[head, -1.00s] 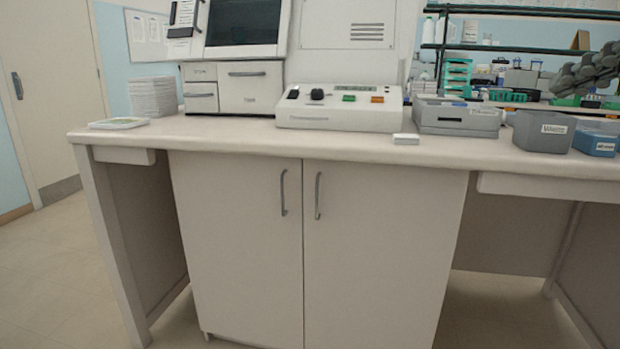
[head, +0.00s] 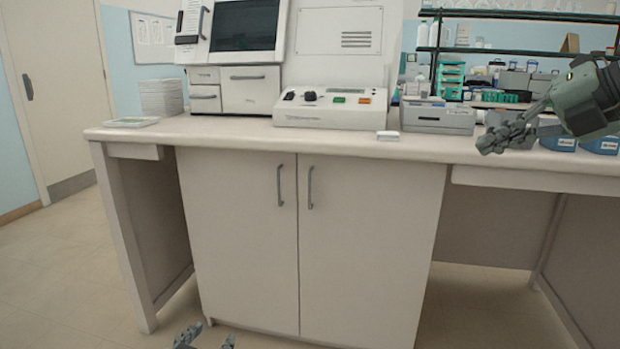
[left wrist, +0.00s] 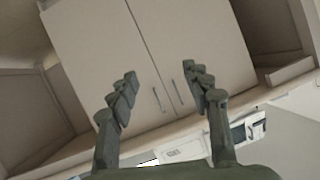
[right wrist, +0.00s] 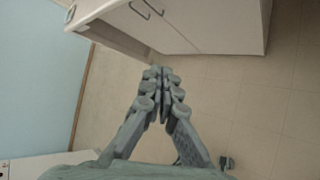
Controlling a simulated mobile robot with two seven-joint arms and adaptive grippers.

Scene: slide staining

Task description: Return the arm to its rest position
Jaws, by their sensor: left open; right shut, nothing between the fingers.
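My right gripper (head: 490,146) is at the right in the head view, in front of the bench's upper right part. Its fingers are shut and empty; the right wrist view (right wrist: 158,72) shows the tips together over bare floor and a cabinet corner. My left gripper (head: 206,339) shows only its fingertips at the bottom edge of the head view, low in front of the cabinet. In the left wrist view its fingers (left wrist: 163,85) are wide apart with nothing between them, facing the cabinet doors.
The bench (head: 290,139) holds a white control unit (head: 330,108), a grey box (head: 437,115), a small white block (head: 388,135), a flat tray (head: 131,122) and blue containers (head: 603,144). The cabinet (head: 250,235) fills the middle below. Floor (head: 60,270) is clear at left.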

